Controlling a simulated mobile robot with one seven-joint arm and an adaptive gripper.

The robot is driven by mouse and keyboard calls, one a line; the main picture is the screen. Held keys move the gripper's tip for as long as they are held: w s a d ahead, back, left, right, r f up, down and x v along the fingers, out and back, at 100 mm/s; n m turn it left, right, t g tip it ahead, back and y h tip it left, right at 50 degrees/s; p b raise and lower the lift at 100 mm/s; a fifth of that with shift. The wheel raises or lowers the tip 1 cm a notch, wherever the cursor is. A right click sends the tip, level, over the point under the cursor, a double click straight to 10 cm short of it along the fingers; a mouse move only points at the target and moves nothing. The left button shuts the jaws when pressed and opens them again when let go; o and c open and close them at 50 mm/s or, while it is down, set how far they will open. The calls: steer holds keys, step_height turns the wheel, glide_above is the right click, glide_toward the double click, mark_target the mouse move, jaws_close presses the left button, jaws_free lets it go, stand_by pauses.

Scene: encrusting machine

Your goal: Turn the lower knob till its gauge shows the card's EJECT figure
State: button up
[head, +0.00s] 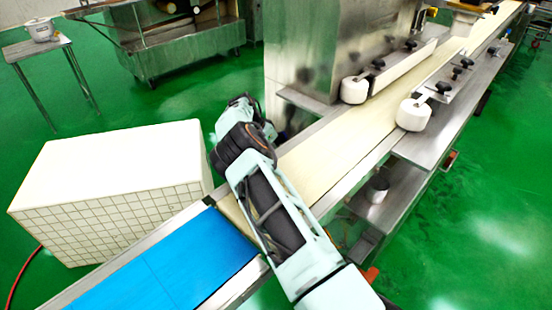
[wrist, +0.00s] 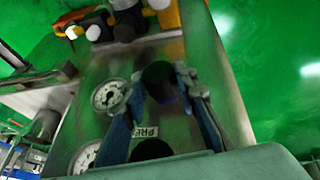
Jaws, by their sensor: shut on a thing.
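In the wrist view my gripper (wrist: 161,86) is shut on a black knob (wrist: 158,74), one finger on each side. This knob is the one higher in the picture. A round white gauge (wrist: 108,95) is to its left. A second gauge (wrist: 85,158) shows lower left, cut by my gripper's body. A dark round shape (wrist: 151,150), seemingly another knob, lies between the finger bases. A label reading "PRE" (wrist: 145,131) is partly covered by a finger. Needles and figures are too small to read. I cannot make out the EJECT card. In the head view my arm hides the panel.
A long conveyor (head: 325,165) with a blue belt end (head: 165,270) runs past my arm. A white tiled block (head: 110,165) stands to the left. A steel cabinet (head: 330,50) rises behind the conveyor. Green floor is open at the lower right.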

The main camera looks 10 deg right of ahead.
steer(key=shift+a, duration=0.15)
steer(key=o, duration=1.2)
steer(key=shift+c, duration=0.2)
steer(key=v, duration=1.2)
